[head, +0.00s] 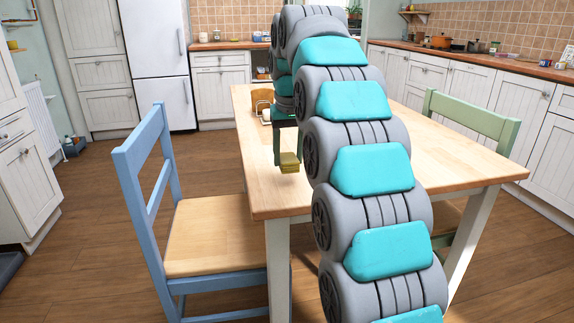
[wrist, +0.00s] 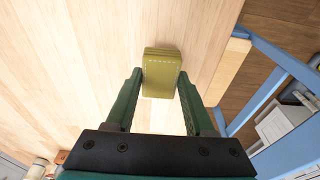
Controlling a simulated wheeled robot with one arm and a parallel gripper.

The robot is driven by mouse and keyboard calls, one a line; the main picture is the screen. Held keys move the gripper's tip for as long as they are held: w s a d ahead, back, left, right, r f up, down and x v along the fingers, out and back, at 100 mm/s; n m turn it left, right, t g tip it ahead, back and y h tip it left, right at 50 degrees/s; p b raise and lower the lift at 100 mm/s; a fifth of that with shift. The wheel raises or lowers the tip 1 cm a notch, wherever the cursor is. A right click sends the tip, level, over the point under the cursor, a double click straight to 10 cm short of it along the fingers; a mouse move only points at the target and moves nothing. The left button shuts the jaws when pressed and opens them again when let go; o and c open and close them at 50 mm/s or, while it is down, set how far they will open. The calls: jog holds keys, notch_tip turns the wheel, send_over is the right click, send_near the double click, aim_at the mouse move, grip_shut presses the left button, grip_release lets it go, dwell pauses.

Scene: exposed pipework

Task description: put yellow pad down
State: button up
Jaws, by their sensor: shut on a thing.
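The yellow pad (head: 289,163) is a small olive-yellow block between the green fingers of my gripper (head: 287,157). In the wrist view, the yellow pad (wrist: 161,72) sits between the fingertips of my gripper (wrist: 161,82), which is shut on it. The pad is over the light wooden table (head: 275,187), near its left edge. The bare table top (wrist: 90,75) shows behind the pad in the wrist view. I cannot tell whether the pad touches the table.
A blue chair (head: 150,193) with a wooden seat stands left of the table. A green chair (head: 470,115) is at the right. A brown holder-like object (head: 261,99) stands farther back on the table. The table around the pad looks clear.

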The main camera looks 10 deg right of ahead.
aim_at(287, 158)
jog(key=shift+w+a, duration=0.15)
jog(key=shift+w, duration=0.1)
jog(key=shift+f, duration=1.75)
jog(key=shift+f, duration=0.15)
jog(key=o, duration=1.3)
